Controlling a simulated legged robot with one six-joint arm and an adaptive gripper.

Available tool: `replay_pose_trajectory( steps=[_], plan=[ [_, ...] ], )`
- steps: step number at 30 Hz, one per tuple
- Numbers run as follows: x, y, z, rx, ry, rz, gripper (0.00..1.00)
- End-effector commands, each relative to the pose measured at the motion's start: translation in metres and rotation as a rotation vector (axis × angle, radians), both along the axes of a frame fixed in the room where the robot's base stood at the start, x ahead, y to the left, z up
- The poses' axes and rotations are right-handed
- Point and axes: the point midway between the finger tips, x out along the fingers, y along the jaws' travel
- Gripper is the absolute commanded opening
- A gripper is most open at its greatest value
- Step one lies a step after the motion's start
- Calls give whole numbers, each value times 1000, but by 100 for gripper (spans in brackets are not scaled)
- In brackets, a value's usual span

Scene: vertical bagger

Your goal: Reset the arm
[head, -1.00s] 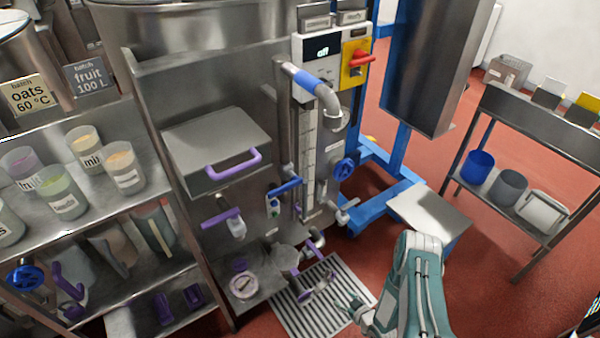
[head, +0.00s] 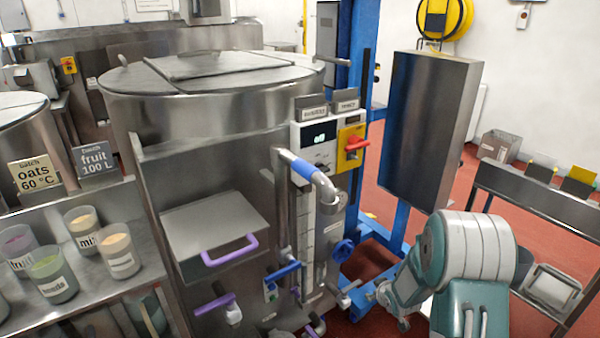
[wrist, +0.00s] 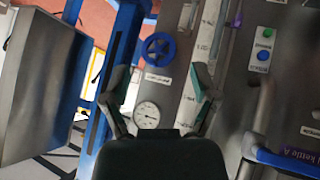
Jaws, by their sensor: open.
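My gripper (wrist: 160,85) is open in the wrist view, its two dark fingers spread wide with nothing between them. Beyond them are a blue handwheel (wrist: 159,48), a round gauge (wrist: 147,115) and a pale vertical strip with markings on the steel machine. In the head view my teal and white arm (head: 465,255) is bent at the lower right, in front of the blue frame. Its fingers cannot be made out clearly there.
A steel kettle (head: 215,110) stands at centre left. Its control panel (head: 320,140) has a red switch (head: 355,145). A purple handle (head: 230,252) and blue lever (head: 283,272) stick out. A steel box column (head: 430,130) rises behind my arm. Labelled cups stand on the left shelf.

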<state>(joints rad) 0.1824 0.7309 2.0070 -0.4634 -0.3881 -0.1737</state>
Motion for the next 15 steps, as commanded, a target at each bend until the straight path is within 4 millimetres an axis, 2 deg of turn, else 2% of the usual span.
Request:
replay_pose_trajectory(
  steps=[1, 6, 11, 15],
  plan=[
    [-1, 1, 24, -8, -1, -19, 77],
    [-19, 1, 86, -17, 26, -92, 77],
    [-45, 5, 140, -13, 53, -158, 77],
    [-74, 11, 181, 2, 76, -213, 77]
  ],
)
